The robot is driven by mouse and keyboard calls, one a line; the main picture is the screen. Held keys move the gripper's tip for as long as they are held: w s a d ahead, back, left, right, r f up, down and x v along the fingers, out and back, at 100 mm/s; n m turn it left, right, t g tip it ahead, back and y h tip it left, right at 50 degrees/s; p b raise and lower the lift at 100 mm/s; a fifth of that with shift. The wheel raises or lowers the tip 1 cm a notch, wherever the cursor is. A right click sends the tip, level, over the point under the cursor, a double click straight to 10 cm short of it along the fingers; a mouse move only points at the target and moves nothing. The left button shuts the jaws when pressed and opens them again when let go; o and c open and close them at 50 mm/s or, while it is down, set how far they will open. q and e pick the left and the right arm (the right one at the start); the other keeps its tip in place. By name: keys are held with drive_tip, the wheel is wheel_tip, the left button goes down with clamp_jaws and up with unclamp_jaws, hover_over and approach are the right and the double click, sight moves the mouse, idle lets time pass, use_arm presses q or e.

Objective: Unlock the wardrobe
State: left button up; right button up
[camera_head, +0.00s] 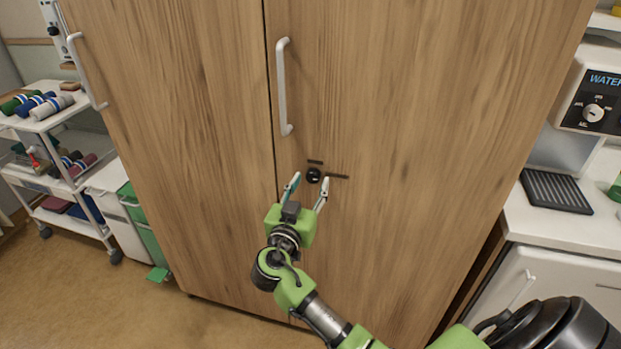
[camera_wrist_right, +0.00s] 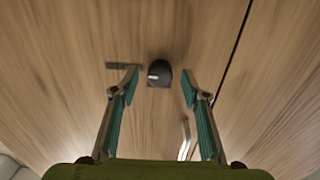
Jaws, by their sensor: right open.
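The wooden wardrobe (camera_head: 400,110) has two closed doors with pale vertical handles; the right door's handle (camera_head: 282,88) is above the lock. The lock is a small dark round knob (camera_head: 314,175) on the right door, with dark marks above and to its right. My right gripper (camera_head: 307,187) is open in front of the knob. In the wrist view its fingertips (camera_wrist_right: 160,83) are on either side of the knob, apart from it. My left gripper is out of view.
A white trolley (camera_head: 50,122) with rolled items stands at the left, beside a bin with green parts (camera_head: 140,220). At the right, a white counter (camera_head: 540,225) holds a water dispenser (camera_head: 590,95) and a dark drip tray (camera_head: 555,190). Floor is clear at the lower left.

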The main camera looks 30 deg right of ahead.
drive_tip(key=shift+w+d, duration=0.35)
drive_tip(key=shift+d, duration=0.1)
drive_tip(key=c, duration=1.1)
